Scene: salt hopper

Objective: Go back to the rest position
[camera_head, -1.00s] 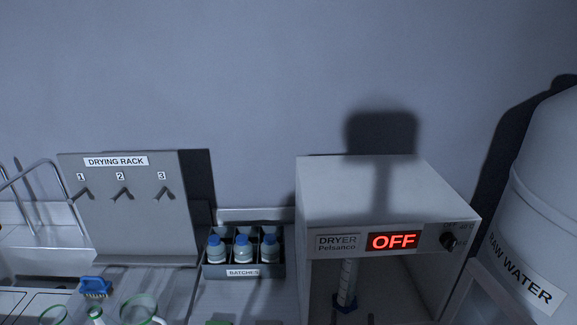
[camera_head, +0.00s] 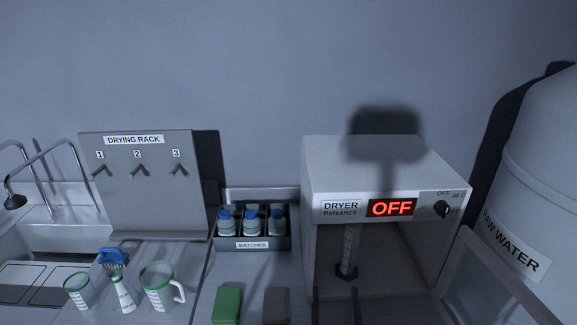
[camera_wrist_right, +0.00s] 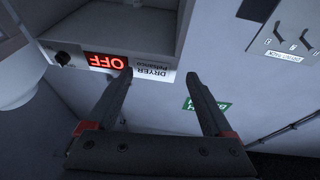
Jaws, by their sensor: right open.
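The dryer (camera_head: 335,180) is a white box with a red OFF display (camera_head: 391,207); upside down, the dryer (camera_wrist_right: 130,20) also shows in the wrist view. My left gripper is not in view.
The dryer's door (camera_head: 492,284) stands open at the right, near the raw water tank (camera_head: 540,190). A batches box (camera_head: 254,245) holds blue-capped bottles.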

